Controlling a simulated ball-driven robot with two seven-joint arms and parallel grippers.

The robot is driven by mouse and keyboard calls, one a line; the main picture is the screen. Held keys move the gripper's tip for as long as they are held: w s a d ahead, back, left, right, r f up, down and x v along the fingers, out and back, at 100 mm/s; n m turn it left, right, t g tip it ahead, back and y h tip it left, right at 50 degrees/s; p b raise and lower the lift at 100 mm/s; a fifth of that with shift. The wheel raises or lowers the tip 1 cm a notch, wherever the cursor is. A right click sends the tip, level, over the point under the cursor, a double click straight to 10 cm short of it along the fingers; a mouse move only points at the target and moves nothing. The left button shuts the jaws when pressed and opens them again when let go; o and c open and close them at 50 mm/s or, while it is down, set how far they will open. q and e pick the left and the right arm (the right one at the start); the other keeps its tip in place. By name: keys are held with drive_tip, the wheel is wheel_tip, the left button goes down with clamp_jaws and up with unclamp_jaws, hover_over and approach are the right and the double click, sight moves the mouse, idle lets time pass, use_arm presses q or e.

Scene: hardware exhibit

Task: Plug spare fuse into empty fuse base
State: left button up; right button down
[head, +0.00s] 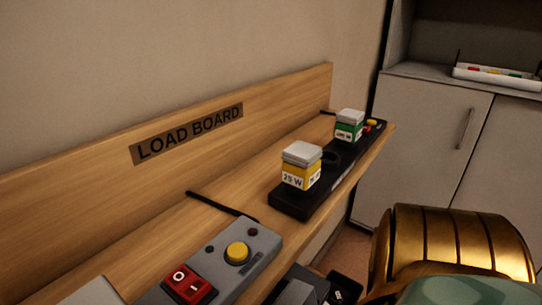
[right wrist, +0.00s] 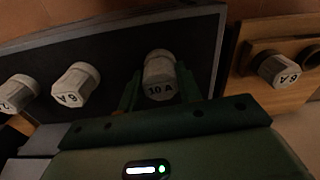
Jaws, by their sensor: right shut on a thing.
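My right gripper (right wrist: 155,98) shows in the right wrist view with its green fingers on either side of a pale fuse marked 10 A (right wrist: 159,78), shut on it. The fuse stands before a dark panel (right wrist: 115,58); I cannot tell whether it is seated there. Two similar pale fuses sit on the panel to its left, one marked 6 A (right wrist: 75,84), the other (right wrist: 18,93) partly cut off. A wooden block (right wrist: 250,75) at right carries another fuse (right wrist: 278,70), its label turned, beside a round opening partly cut off at the edge. My left gripper is not in view.
The head view shows a wooden load board (head: 290,95) along the wall. On its shelf are a yellow 25 W block (head: 301,165) and a green block (head: 349,125) on a black strip, and a grey switch box (head: 215,265). A cabinet (head: 430,140) stands behind.

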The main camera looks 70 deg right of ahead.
drive_tip(key=shift+f, duration=0.15)
drive_tip(key=shift+c, duration=2)
unclamp_jaws()
